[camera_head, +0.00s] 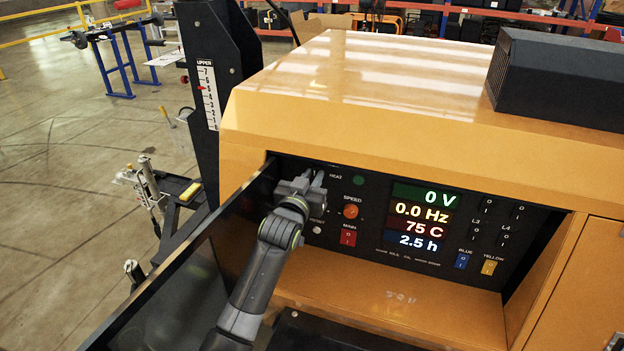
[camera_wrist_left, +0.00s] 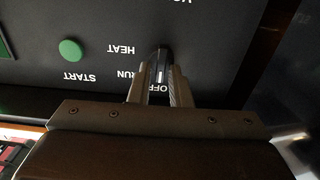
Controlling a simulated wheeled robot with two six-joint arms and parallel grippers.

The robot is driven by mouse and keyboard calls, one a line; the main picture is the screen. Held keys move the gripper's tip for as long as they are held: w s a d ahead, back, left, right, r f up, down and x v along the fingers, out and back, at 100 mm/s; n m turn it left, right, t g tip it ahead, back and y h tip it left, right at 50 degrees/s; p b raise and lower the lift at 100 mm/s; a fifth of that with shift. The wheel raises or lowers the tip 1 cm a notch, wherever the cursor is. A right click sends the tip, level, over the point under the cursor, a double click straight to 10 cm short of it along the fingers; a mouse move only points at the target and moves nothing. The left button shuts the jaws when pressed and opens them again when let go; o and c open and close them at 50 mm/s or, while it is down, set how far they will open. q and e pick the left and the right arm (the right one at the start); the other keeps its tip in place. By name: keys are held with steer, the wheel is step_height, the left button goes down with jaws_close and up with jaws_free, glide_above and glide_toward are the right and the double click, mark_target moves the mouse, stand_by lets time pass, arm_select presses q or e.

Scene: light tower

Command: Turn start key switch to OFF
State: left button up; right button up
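The start key switch (camera_wrist_left: 163,62) is a small black knob with a white mark on the dark control panel (camera_wrist_left: 205,45), which looks upside down in the left wrist view. Its white mark lies toward the OFF label (camera_wrist_left: 157,87). RUN, START and HEAT labels are to the left of it in that view. My left gripper (camera_wrist_left: 162,70) has one finger on each side of the knob, and the fingers look closed on it. In the head view, my left gripper (camera_head: 306,180) is at the panel's upper left and hides the switch. My right gripper is not in view.
A green button (camera_wrist_left: 70,50) sits near START. The orange speed knob (camera_head: 350,211) and red main switch (camera_head: 348,237) are just right of my gripper. The lit display (camera_head: 420,218) reads 0 V, 0.0 Hz. A dark open door (camera_head: 185,270) stands left of my arm.

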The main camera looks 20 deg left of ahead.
arm_select(q)
steer(key=shift+o, duration=1.1)
steer(key=shift+f, duration=0.1)
steer(key=shift+s, duration=0.3)
steer(key=s+b, duration=0.3)
steer(key=s, duration=1.3)
steer(key=shift+s+a+b, duration=0.35)
steer(key=shift+b, duration=0.05)
